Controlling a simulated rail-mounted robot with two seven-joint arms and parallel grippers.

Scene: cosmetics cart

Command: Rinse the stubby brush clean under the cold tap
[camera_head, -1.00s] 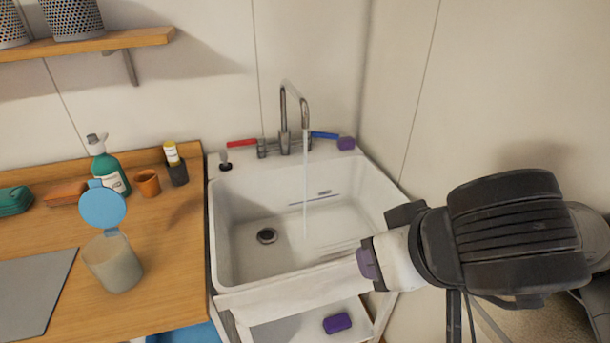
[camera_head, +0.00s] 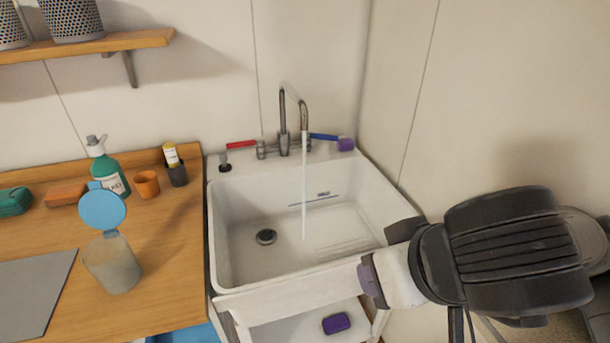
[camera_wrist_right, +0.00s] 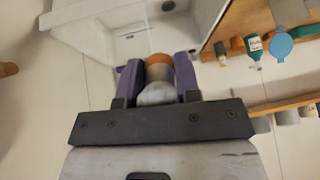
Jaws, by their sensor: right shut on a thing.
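My right gripper (camera_head: 372,280) is at the front right edge of the sink, below and right of the water stream. In the right wrist view its purple fingers (camera_wrist_right: 158,75) are shut on a short, thick thing with an orange-brown part and a pale grey part, which looks like the stubby brush (camera_wrist_right: 157,92). The head view hides this thing. Water (camera_head: 304,190) runs from the curved tap (camera_head: 284,115) into the white sink (camera_head: 235,225). The tap has a blue lever (camera_head: 322,136) on the right and a red lever (camera_head: 241,143) on the left. My left gripper is out of view.
A purple block (camera_head: 346,144) sits by the blue lever, and another (camera_head: 336,323) lies on the shelf under the sink. Left, the wooden counter (camera_head: 165,285) holds a jar with a blue lid (camera_head: 113,265), a green bottle (camera_head: 108,172) and small cups. A wall closes the right side.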

